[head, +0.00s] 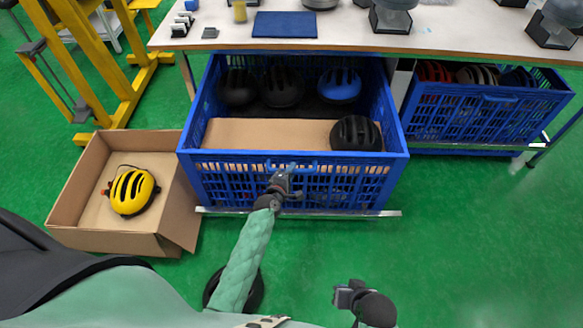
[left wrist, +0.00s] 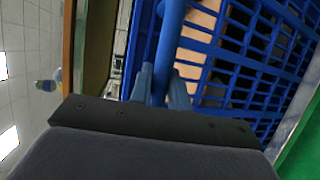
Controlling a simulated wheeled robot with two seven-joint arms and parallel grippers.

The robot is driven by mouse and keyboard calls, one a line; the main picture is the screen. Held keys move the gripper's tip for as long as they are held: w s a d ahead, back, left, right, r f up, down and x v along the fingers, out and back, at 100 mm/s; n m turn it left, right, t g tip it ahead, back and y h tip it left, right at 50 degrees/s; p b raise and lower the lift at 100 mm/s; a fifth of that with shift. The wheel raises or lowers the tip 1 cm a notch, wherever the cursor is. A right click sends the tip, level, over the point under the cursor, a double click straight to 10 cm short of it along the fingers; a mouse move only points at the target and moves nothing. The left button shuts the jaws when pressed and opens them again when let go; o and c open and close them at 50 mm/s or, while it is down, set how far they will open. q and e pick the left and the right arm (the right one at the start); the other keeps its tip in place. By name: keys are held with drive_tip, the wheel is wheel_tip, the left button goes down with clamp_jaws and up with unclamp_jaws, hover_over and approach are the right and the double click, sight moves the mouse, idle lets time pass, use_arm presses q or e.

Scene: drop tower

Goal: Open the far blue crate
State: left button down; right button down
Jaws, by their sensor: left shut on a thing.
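A blue slatted crate (head: 236,188) is slid out from under the table in the middle of the head view. It holds several dark helmets, a blue helmet (head: 340,85) and a cardboard sheet. My left gripper (head: 284,178) is at its front wall, shut on the blue front handle, which also shows between the fingers in the left wrist view (left wrist: 168,45). A second blue crate (head: 480,122), with helmets inside, sits under the table at the right. My right gripper (head: 349,292) is low in the head view, away from both crates; its finger gap is unclear.
A cardboard box (head: 165,222) with a yellow helmet (head: 132,191) stands on the floor left of the pulled-out crate. The table (head: 440,35) holds helmets on stands and a blue mat (head: 285,24). A yellow frame (head: 110,75) stands at left. Green floor at right is clear.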

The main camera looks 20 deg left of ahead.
use_arm(q)
drive_tip(key=c, duration=1.3)
unclamp_jaws()
drive_tip(key=shift+v, duration=3.9)
use_arm(e)
drive_tip(key=shift+w+a+f, duration=0.1)
drive_tip(key=shift+w+f, duration=0.05)
drive_tip(key=shift+f, duration=0.9)
use_arm(q)
drive_tip(key=shift+f, duration=0.1)
